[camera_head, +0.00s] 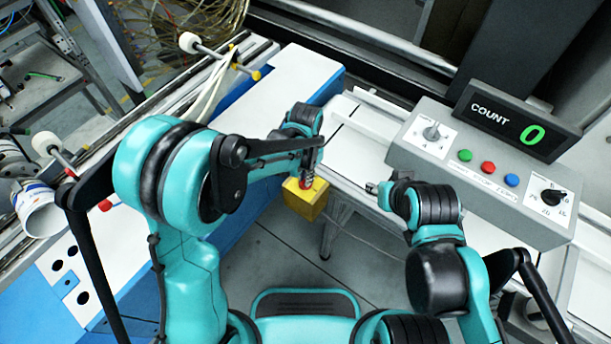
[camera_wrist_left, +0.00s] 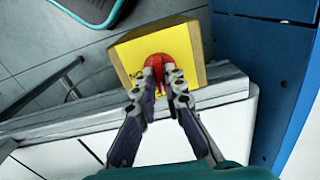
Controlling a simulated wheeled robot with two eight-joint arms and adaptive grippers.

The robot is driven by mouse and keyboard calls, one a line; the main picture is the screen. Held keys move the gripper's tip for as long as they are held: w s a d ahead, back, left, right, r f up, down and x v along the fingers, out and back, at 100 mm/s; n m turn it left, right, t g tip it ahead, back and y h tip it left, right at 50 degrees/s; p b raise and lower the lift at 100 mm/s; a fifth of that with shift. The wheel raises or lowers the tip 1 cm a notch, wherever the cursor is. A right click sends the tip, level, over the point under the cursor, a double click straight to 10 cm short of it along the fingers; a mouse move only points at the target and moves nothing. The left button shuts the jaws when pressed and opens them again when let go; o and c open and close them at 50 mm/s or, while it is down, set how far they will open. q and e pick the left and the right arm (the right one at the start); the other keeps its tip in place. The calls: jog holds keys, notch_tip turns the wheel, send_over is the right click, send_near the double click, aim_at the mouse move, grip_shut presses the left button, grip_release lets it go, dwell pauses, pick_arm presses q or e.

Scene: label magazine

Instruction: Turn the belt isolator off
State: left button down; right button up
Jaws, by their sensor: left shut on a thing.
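The belt isolator is a yellow box (camera_head: 304,204) with a red knob on its face, hanging at the edge of the white conveyor in the head view. In the left wrist view the yellow face (camera_wrist_left: 127,53) and the red knob (camera_wrist_left: 154,58) show clearly. My left gripper (camera_head: 309,177) is at the knob. Its two fingers (camera_wrist_left: 160,80) lie on either side of the knob's raised grip and are shut on it. The fingers hide part of the knob. My right gripper (camera_head: 374,188) is away from the isolator, near the control box; its jaws are too small to judge.
A grey control box (camera_head: 470,196) stands on the right, with green, red and blue buttons and two rotary switches. Above it a display (camera_head: 517,120) reads COUNT 0. A blue and white machine (camera_head: 281,89) stands left of the isolator. Grey floor is open below.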

pick_arm(q)
jog(key=shift+n, duration=0.6)
jog(key=c, duration=1.6)
grip_release()
notch_tip(320, 180, up, 12)
jog(key=s+a+r+n+t, duration=0.1)
jog(key=s+a+n+t, duration=0.2)
jog(key=s+a, duration=0.3)
jog(key=s+a+r+n+t, duration=0.2)
jog(key=s+a+n+t, duration=0.2)
jog(key=a, duration=0.7)
jog(key=shift+s+a+r, duration=0.2)
jog(key=shift+s+a, duration=0.2)
jog(key=shift+s, duration=0.75)
